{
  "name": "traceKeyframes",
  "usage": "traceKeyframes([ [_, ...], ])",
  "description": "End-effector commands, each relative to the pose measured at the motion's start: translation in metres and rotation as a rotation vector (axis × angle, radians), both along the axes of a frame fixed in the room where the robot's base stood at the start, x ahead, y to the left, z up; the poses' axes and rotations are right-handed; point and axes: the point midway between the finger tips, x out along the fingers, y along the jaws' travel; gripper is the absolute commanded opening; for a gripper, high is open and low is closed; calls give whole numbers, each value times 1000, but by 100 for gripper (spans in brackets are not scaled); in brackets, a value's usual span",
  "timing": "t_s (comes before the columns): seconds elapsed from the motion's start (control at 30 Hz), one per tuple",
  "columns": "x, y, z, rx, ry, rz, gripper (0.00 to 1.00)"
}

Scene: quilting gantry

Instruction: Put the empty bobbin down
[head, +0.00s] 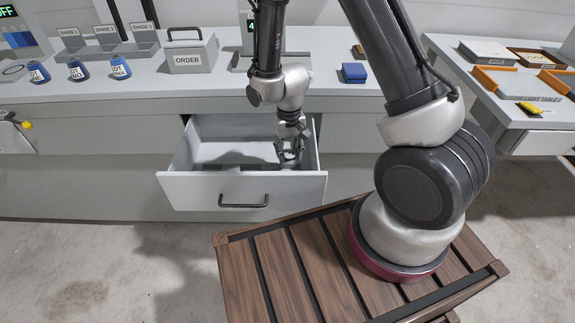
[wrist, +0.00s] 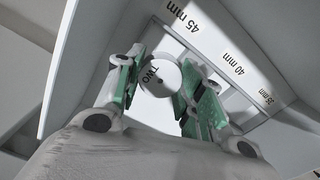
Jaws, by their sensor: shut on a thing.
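The bobbin (wrist: 160,78) shows in the wrist view as a white round end with dark lettering, partly covered by the fingers. My gripper (wrist: 158,88) is shut on it, with a green-padded finger on each side. In the head view my gripper (head: 291,152) points down inside the open drawer (head: 243,190), towards its right side. The bobbin is too small to make out there. In the wrist view, the drawer has slots with labels (wrist: 183,17) reading 45 mm, 40 mm and a smaller size. I cannot tell whether the bobbin touches the drawer floor.
On the counter above the drawer stand a grey ORDER box (head: 190,53), several blue spools (head: 77,70) and a small blue block (head: 354,72). A light table (head: 510,100) with trays is at the right. The drawer walls stand close around my gripper.

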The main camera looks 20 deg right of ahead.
Motion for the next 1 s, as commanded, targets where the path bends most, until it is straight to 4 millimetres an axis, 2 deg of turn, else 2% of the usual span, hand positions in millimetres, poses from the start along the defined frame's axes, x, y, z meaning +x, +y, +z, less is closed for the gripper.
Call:
traceKeyframes([
  [0.4,0,0,-54,0,0,0,25],
  [1.0,1,0,-65,0,-1,0,25],
])
